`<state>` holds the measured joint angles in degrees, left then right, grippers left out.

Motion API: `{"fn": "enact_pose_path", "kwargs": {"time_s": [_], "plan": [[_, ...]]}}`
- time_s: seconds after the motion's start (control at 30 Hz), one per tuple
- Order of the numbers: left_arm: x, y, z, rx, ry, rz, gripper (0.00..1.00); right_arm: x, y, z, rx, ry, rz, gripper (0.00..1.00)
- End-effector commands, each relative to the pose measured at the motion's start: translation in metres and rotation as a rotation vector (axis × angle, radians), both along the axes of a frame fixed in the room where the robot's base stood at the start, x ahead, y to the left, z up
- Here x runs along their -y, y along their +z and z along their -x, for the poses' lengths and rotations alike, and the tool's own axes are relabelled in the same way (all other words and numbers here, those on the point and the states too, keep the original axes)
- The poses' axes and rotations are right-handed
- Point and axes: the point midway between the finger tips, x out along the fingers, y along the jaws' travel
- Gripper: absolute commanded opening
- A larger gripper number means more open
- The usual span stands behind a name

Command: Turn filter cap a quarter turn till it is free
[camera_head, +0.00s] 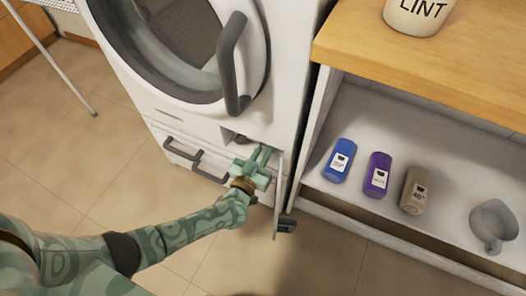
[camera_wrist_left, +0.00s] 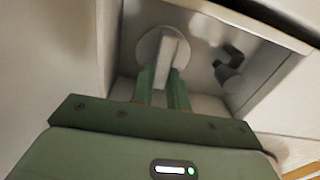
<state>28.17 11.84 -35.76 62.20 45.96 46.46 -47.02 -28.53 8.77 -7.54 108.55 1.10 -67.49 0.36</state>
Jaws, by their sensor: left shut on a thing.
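The filter cap (camera_wrist_left: 147,48) is a round pale disc with a raised bar across it, set in the recess at the foot of the washing machine. In the left wrist view the bar stands nearly upright, leaning slightly. My left gripper (camera_wrist_left: 165,82) has its two green fingers on either side of the bar and is shut on it. In the head view my left gripper (camera_head: 261,158) reaches into the recess from the front, and the cap is hidden there. My right gripper is in neither view.
The open filter flap (camera_head: 279,196) stands out right of my gripper. A small grey hose or spout (camera_wrist_left: 230,70) sits right of the cap. The washing machine door handle (camera_head: 233,65) is above. Bottles (camera_head: 378,175) and a grey scoop (camera_head: 492,226) stand on the shelf at right.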

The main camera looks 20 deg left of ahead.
Motion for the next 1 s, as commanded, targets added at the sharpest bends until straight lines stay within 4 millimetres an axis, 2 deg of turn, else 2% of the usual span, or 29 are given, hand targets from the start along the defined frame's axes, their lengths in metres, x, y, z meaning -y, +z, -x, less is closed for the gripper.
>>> {"fn": "enact_pose_path", "kwargs": {"time_s": [0.17,0.47,0.87,1.0], "plan": [[-0.001,-0.001,0.0,-0.003,0.0,0.085,0.0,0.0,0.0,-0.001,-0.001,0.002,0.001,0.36],[-0.006,-0.002,0.0,-0.014,0.001,0.34,0.0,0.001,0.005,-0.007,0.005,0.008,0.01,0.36],[-0.011,-0.006,0.0,-0.027,0.001,0.72,0.0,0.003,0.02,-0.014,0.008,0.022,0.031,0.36],[-0.012,-0.008,0.0,-0.031,0.002,0.852,0.0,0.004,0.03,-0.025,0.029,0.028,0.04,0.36]]}}
